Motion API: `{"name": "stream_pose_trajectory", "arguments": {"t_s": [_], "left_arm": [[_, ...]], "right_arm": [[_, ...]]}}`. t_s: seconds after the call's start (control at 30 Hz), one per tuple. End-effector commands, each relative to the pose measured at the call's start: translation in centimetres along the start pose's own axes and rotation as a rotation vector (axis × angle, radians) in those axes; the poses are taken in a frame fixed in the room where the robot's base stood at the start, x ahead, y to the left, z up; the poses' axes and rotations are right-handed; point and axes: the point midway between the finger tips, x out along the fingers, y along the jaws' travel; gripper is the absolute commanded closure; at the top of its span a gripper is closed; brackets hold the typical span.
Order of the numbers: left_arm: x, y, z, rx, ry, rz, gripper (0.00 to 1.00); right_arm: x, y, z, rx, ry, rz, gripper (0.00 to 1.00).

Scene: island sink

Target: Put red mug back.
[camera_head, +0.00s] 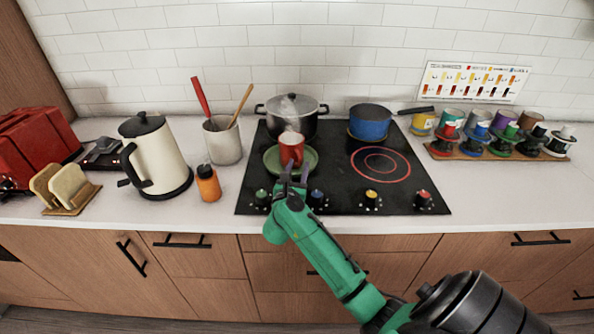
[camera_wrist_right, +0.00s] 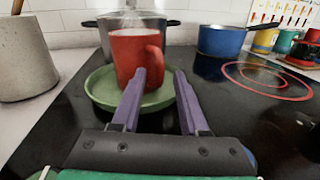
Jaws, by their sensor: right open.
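The red mug (camera_head: 291,147) stands upright on a green plate (camera_head: 272,160) on the black cooktop, in front of the steel pot. In the right wrist view the red mug (camera_wrist_right: 132,52) stands just beyond my fingers on the green plate (camera_wrist_right: 99,88). My right gripper (camera_head: 293,172) reaches in from the front. Its two purple fingers (camera_wrist_right: 160,76) are open, with nothing held between them. The left finger overlaps the mug's lower right side in that view; whether it touches cannot be told. My left gripper is not in view.
A lidded steel pot (camera_head: 292,116) and a blue pan (camera_head: 370,123) stand on the cooktop's rear. A wooden rack (camera_head: 440,153) at right holds several coloured cups and stands below a wall chart (camera_head: 472,82). A kettle (camera_head: 155,155), orange bottle (camera_head: 208,185) and utensil crock (camera_head: 222,142) stand left.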

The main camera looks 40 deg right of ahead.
Motion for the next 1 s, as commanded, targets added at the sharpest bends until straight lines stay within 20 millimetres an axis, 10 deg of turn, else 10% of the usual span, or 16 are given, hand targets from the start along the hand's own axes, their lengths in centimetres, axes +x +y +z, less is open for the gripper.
{"name": "stream_pose_trajectory", "arguments": {"t_s": [0.6,1.0], "left_arm": [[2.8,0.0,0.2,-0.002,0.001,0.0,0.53],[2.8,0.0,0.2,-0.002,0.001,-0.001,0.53]], "right_arm": [[-11.6,0.0,-0.2,0.002,0.002,0.0,0.56],[-12.0,0.0,0.1,0.0,-0.001,0.0,0.56]]}}
